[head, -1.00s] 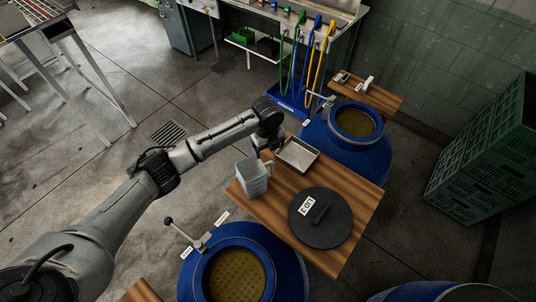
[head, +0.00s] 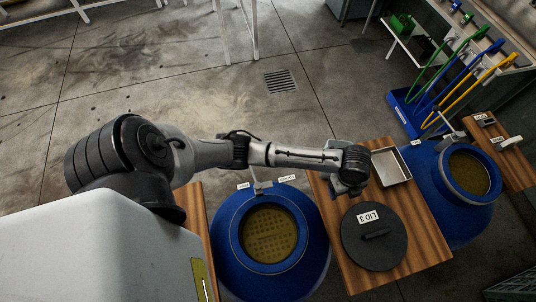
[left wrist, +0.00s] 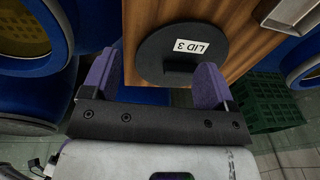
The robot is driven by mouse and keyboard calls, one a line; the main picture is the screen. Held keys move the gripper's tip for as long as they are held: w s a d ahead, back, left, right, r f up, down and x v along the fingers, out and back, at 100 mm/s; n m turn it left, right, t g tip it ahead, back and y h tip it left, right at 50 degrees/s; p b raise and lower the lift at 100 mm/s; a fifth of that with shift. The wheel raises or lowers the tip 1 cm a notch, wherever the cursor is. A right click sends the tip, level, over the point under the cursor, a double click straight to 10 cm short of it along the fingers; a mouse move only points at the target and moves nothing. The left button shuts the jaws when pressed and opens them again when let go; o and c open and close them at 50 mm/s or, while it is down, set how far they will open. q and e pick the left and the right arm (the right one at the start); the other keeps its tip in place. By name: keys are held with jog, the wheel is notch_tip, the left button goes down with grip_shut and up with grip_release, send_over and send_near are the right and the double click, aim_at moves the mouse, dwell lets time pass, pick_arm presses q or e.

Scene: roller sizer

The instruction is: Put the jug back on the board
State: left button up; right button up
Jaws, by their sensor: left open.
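The wooden board (head: 425,222) lies between two blue barrels, and part of it shows in the left wrist view (left wrist: 245,38). I cannot make out the jug in either current view; my left wrist covers part of the board in the head view. My left gripper (head: 347,188) is over the board's left part, beside the black lid marked LID 3 (head: 374,250). In the left wrist view its purple fingers (left wrist: 152,82) are apart with nothing visible between them, and the lid (left wrist: 170,52) lies beyond them. My right gripper is not in view.
A shallow metal tray (head: 391,166) lies on the board's far part. Blue barrels stand left (head: 226,232) and right (head: 428,190) of the board. A blue rack with coloured tools (head: 405,112) is at the upper right. A green crate (left wrist: 268,108) shows low in the left wrist view.

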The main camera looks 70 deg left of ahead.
pick_arm(q)
jog(key=s+n, duration=0.3)
jog(key=s, duration=0.2)
jog(key=s+d+f+n+t, duration=0.1)
jog(key=s+n, duration=0.2)
jog(key=s, duration=0.1)
jog(key=s+d+f+n, duration=0.1)
jog(key=s+n, duration=0.1)
jog(key=s, duration=0.3)
jog(key=shift+s+d+n+t+h, duration=0.15)
jog(key=shift+s+n+t+h, duration=0.15)
jog(key=shift+s+n, duration=0.1)
jog(key=s+a+r+n+y, duration=0.1)
jog(key=s+a+r+n, duration=0.1)
jog(key=s+a+n, duration=0.2)
jog(key=s+n, duration=0.3)
jog(key=s, duration=0.3)
jog(key=shift+a+r+n+t+y, duration=0.3)
jog(key=shift+n+t+y, duration=0.1)
